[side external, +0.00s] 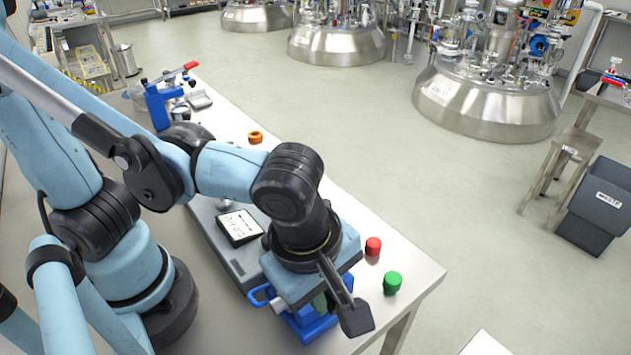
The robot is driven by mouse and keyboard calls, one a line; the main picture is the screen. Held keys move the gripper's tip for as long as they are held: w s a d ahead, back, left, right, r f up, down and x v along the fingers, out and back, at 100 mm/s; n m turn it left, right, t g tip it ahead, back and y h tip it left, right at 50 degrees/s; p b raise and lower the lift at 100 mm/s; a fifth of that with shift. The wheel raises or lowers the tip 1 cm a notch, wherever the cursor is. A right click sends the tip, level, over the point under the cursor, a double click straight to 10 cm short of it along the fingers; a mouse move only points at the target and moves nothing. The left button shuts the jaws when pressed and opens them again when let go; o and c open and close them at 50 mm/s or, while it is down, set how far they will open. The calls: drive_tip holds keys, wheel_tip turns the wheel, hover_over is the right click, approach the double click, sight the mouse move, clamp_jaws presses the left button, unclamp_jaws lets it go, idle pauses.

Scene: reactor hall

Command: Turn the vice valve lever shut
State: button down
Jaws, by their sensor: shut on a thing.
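My gripper (338,308) points down over the front end of the bench. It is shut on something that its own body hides. A blue vice (312,325) sits directly under it, mostly covered. A bit of green shows between gripper and vice, too small to make out. A second blue vice (157,108) stands at the far end of the bench, with a red lever (178,74) above it pointing up to the right. My gripper is well away from that red lever. I cannot see any lever at the front vice.
On the bench (415,270), a red cap (373,246) and a green cap (392,282) stand right of my gripper. An orange ring (255,137) lies farther back. A scale (239,227) lies left of my gripper. The bench's right edge is close by.

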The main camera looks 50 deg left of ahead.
drive_tip(key=shift+w, duration=0.1)
idle(0.4)
drive_tip(key=c, duration=1.1)
unclamp_jaws()
drive_tip(key=shift+r, duration=0.15)
wheel_tip(320, 180, up, 12)
drive_tip(key=s, duration=0.2)
drive_tip(key=shift+s+f, duration=0.2)
drive_tip(key=shift+f, duration=0.05)
